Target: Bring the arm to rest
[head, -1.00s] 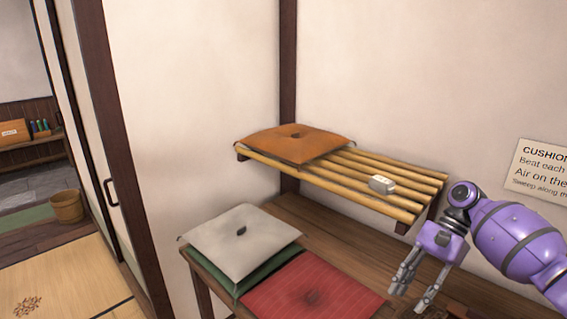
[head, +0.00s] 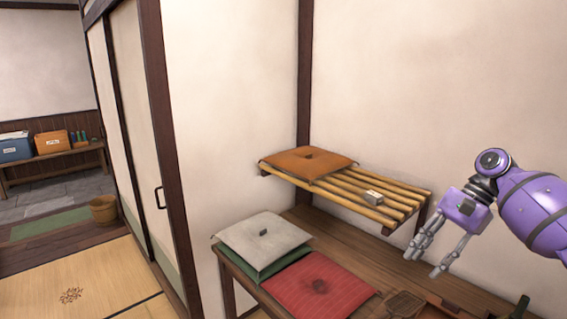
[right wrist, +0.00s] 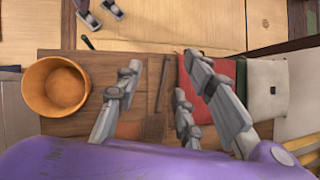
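My right gripper (head: 432,257) is at the right of the head view, above the wooden bench and in front of the slatted rack. Its grey fingers are spread apart and nothing is between them. It also shows open in the right wrist view (right wrist: 160,95), with the bench below it. My left gripper does not show in the head view.
A white cushion (head: 250,248) on a green one, and a red cushion (head: 325,292), lie on the bench (head: 375,262). A round wooden tub (right wrist: 57,87) stands left in the wrist view.

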